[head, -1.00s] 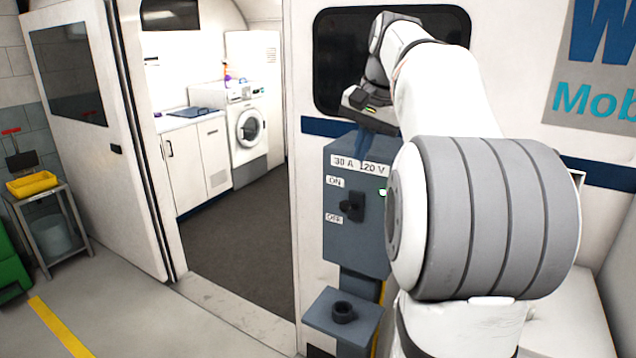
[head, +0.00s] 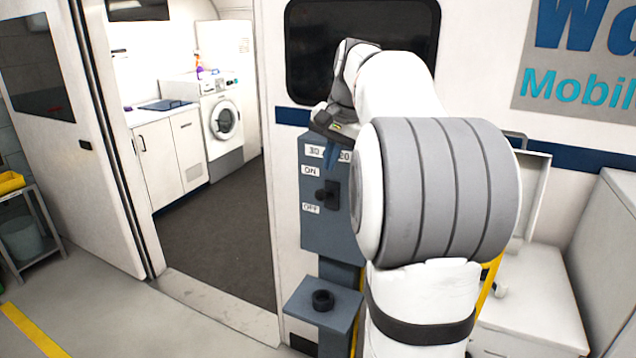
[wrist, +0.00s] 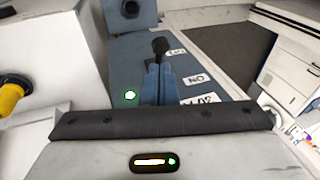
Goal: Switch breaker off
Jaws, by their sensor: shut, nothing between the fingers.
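The blue-grey breaker box (head: 341,235) is on the van's outer wall, right of the doorway. Its black switch handle (head: 327,194) is beside the ON label (head: 311,171) and OFF label (head: 311,208); I cannot tell its exact setting. My gripper (head: 332,158) has its blue fingers shut and empty, in front of the box's rating label, above the handle. In the wrist view the box is upside down, and the fingers (wrist: 160,82) point towards the handle (wrist: 160,46), overlapping its near end. I cannot tell whether they touch.
A small shelf with a black ring (head: 323,299) sticks out below the box. White steps or a cabinet (head: 535,300) stand right of my arm. The open doorway, left, shows a washing machine (head: 222,120). A green light (wrist: 130,96) shows on the box.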

